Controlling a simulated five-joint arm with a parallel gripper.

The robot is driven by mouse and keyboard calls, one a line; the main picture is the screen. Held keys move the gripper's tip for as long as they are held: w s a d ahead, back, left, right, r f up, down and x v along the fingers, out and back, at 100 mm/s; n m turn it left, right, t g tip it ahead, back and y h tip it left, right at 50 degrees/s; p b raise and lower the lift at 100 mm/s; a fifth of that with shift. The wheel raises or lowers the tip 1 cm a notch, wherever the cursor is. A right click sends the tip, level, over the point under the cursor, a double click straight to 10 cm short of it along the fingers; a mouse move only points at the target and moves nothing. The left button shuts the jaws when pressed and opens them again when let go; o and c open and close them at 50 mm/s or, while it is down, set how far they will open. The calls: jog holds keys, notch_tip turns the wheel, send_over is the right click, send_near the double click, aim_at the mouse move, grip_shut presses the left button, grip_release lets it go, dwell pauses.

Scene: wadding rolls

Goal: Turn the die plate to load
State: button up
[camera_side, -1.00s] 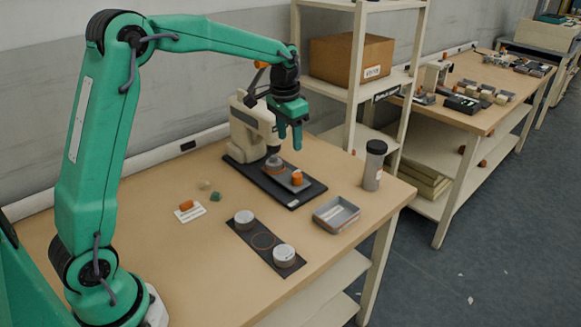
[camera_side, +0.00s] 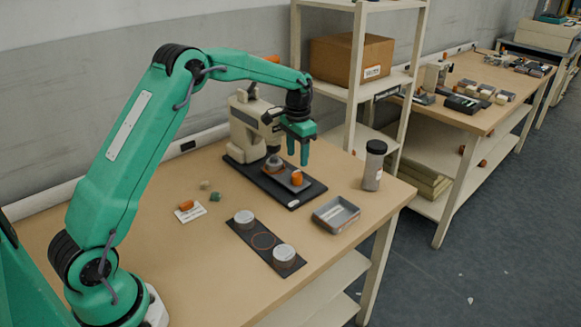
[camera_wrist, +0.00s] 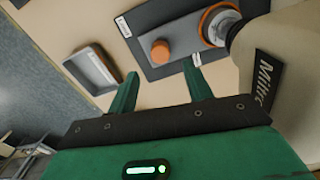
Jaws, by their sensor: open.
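The die plate (camera_side: 285,179) is a grey piece with an orange knob (camera_side: 297,177) on the black base (camera_side: 313,190) of a cream press (camera_side: 243,128). Its inner end lies under the press head, with an orange ring around a round part (camera_wrist: 222,20) in the wrist view. The knob end points out from the press. My gripper (camera_side: 298,159) is open and empty, pointing down above the knob, apart from it. In the wrist view the knob (camera_wrist: 160,51) shows beyond and between the fingertips (camera_wrist: 162,68).
A grey tray (camera_side: 336,225) and a dark-lidded bottle (camera_side: 374,165) stand to the right. In front, a black strip (camera_side: 242,236) holds two round tins (camera_side: 284,255) with an empty ring between. A white card (camera_side: 190,213) and small blocks lie left. The press body is close beside my gripper.

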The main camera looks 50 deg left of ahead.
aim_at(297, 174)
jog(key=shift+f, duration=3.85)
grip_shut()
